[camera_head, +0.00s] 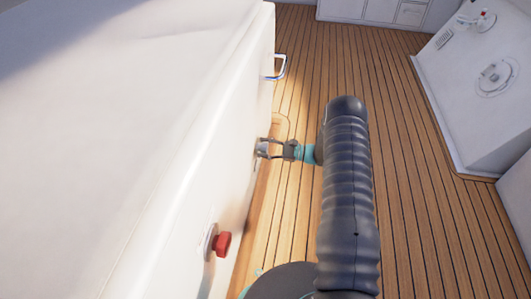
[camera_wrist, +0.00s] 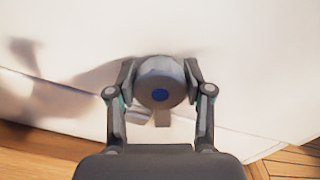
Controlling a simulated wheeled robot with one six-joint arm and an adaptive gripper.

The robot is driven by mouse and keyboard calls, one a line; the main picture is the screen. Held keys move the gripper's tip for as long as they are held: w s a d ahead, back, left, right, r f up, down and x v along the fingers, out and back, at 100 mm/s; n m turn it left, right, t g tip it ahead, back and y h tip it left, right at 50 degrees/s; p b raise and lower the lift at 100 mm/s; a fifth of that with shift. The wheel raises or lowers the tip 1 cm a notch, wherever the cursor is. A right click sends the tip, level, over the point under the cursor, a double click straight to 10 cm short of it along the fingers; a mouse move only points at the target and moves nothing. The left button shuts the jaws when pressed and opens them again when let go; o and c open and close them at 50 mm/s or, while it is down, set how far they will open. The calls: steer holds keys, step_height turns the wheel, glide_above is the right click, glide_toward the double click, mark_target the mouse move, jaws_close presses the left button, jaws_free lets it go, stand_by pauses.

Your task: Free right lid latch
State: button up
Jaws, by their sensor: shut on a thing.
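Small grey parts (camera_wrist: 162,118) show just below the knob. In the head view my gripper (camera_head: 268,149) reaches left to the box's side wall, and the knob (camera_head: 262,147) shows only as a small grey shape between the fingers. The latch's inner parts are hidden, so I cannot tell its turn.
A red knob (camera_head: 222,244) on a grey base sticks out of the same wall, nearer to me. A blue and white handle (camera_head: 278,68) is farther along. The wooden deck (camera_head: 405,190) is clear to the right, up to a white console (camera_head: 475,90).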

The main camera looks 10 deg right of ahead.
steer(key=n+b, duration=0.2)
steer(key=shift+a+f+n, duration=0.1)
steer(key=shift+f+n, duration=0.15)
steer(key=shift+n, duration=0.15)
steer(key=n+b, duration=0.1)
steer(key=n, duration=0.1)
steer(key=shift+s+r+n+b, duration=0.1)
steer(key=shift+n+b, duration=0.2)
steer(key=shift+n, duration=0.1)
steer(key=n, duration=0.3)
steer(key=shift+s+a+n, duration=0.1)
steer(key=shift+n, duration=2)
steer(key=o, duration=1.1)
steer(key=shift+o, duration=0.2)
